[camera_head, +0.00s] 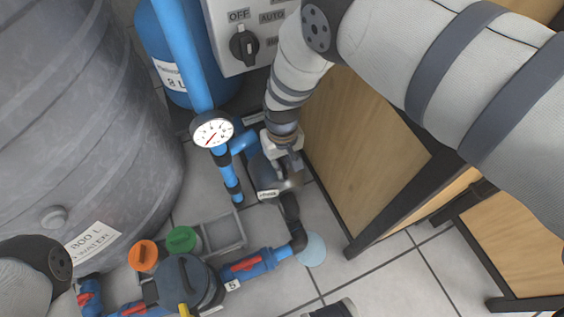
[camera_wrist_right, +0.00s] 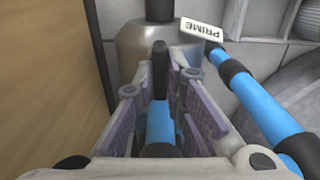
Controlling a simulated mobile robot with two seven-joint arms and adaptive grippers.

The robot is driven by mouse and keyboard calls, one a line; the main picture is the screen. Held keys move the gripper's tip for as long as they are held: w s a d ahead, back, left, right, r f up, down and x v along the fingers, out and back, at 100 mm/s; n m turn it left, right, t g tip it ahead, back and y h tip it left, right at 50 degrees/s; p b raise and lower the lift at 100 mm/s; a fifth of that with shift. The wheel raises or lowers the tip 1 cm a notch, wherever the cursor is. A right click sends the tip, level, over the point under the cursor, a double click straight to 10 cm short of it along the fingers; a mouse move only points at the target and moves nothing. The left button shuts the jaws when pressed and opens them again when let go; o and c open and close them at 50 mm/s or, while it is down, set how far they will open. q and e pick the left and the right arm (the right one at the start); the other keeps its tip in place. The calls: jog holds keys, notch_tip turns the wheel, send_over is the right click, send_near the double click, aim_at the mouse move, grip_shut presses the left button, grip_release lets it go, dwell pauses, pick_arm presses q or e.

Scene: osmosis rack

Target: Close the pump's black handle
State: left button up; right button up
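The pump (camera_head: 270,178) stands low in the middle of the head view, partly hidden by my right gripper. In the right wrist view its rounded grey body (camera_wrist_right: 140,45) is beyond the fingers, near a PRIME label (camera_wrist_right: 202,28). The pump's black handle (camera_wrist_right: 160,68) stands upright between the fingertips, with a blue pipe section below it in the picture. My right gripper (camera_head: 284,152) points down at the pump; in its wrist view the fingers (camera_wrist_right: 160,90) are apart, either side of the handle. Contact cannot be told. My left gripper is out of view.
A wooden cabinet (camera_head: 345,140) stands close to the right of the pump. A blue pipe with a pressure gauge (camera_head: 212,131) is on the left, by a large grey tank (camera_head: 75,120). A switch box (camera_head: 243,45) is above. Valves and a filter (camera_head: 190,280) lie in front.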

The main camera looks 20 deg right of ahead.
jog(key=o, duration=0.3)
notch_tip(320, 180, up, 8)
jog(key=shift+f, duration=0.25)
dwell(0.3)
